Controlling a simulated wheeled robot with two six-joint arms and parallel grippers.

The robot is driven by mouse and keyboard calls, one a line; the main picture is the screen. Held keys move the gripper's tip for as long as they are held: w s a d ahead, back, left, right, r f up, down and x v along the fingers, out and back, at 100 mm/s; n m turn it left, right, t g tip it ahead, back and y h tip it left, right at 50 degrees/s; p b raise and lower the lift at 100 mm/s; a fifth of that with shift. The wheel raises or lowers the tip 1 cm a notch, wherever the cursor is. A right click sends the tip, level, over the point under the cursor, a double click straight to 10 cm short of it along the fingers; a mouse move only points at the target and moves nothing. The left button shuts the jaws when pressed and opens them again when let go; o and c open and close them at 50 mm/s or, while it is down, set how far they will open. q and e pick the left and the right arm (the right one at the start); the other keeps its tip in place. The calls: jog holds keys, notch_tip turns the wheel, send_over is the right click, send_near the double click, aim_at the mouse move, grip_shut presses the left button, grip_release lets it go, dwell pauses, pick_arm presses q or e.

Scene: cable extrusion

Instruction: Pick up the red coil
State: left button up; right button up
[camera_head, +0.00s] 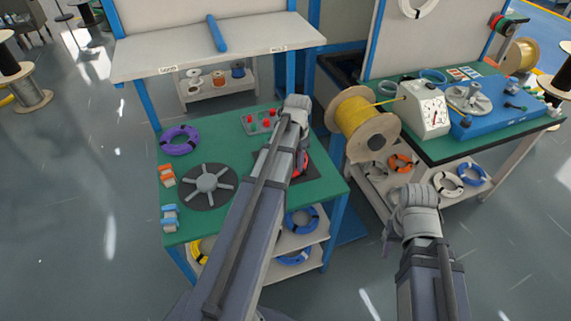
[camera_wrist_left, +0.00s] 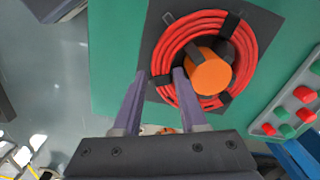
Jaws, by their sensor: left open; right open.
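The red coil (camera_wrist_left: 178,38) lies flat on a dark square plate on the green table top, with black straps around it and an orange cylinder (camera_wrist_left: 210,77) in its middle. In the head view only a sliver of the coil (camera_head: 303,160) shows beside my left arm. My left gripper (camera_wrist_left: 159,76) is open and empty over the coil's near-left rim. Its right finger overlaps the ring and its left finger is outside it. I cannot tell its height above the coil. My right gripper (camera_head: 388,238), mostly hidden by its wrist, is away from the coil, off the table's right side.
On the green table (camera_head: 235,185) are a purple coil (camera_head: 180,140), a spoked disc (camera_head: 208,184) and a button panel (camera_head: 260,121). A wooden spool (camera_head: 362,118) and a white machine (camera_head: 424,108) stand on the right. A shelf (camera_head: 215,48) overhangs the back.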

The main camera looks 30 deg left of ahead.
pick_arm(q)
notch_tip(320, 180, down, 3)
jog(key=shift+r+b, duration=0.1)
jog(key=shift+b, duration=0.9)
pick_arm(e)
notch_tip(320, 180, down, 3)
jog(key=shift+r, duration=0.1)
pick_arm(q)
jog(key=shift+c, duration=0.4)
grip_shut()
